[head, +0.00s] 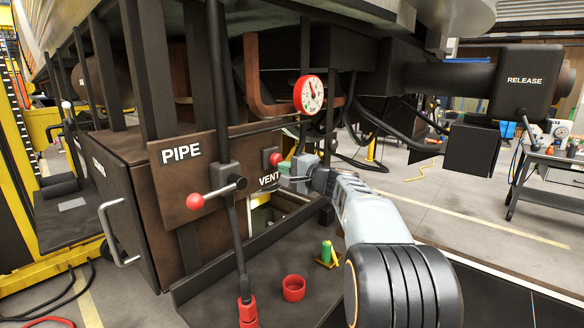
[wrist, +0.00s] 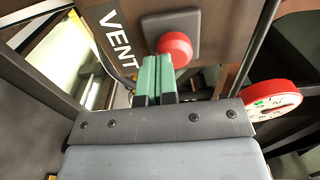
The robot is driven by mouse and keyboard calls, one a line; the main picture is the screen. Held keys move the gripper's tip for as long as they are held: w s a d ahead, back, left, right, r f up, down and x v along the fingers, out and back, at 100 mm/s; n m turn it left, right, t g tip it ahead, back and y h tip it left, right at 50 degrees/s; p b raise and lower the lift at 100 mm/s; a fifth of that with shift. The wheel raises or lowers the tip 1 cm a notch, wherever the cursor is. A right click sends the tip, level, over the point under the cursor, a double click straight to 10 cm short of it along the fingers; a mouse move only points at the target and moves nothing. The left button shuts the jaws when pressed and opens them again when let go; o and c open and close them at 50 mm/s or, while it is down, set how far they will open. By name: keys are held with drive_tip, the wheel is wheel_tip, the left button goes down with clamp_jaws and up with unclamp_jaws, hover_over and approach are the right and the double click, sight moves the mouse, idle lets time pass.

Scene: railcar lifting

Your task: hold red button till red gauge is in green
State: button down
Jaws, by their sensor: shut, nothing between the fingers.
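The red button (head: 274,158) sits on a dark square plate above the VENT label; it shows in the wrist view (wrist: 175,47). My gripper (head: 285,168) is shut and empty. Its green fingertips (wrist: 157,62) are side by side at the button's lower left edge in the wrist view. I cannot tell if they touch it. The red gauge (head: 309,95) has a red rim and white face, up and right of the button. Its needle is too small to read surely. The wrist view shows the gauge (wrist: 270,100) obliquely, with a small green patch.
A red-knobbed lever (head: 196,201) stands left of the button by the PIPE label. A red cup (head: 293,288) and a green cylinder (head: 326,252) sit on the ledge below. A RELEASE block (head: 524,80) is at upper right.

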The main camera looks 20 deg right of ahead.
idle(0.3)
drive_tip(key=shift+w+a+r+b, duration=0.25)
drive_tip(key=shift+w+a+b, duration=0.1)
drive_tip(key=shift+w+b, duration=0.3)
drive_tip(key=shift+a, duration=0.1)
drive_tip(key=shift+f, duration=0.15)
idle(1.2)
drive_tip(key=b+v, duration=0.5)
drive_tip(key=v, duration=0.9)
drive_tip(key=shift+d, duration=0.25)
drive_tip(key=shift+s, duration=0.1)
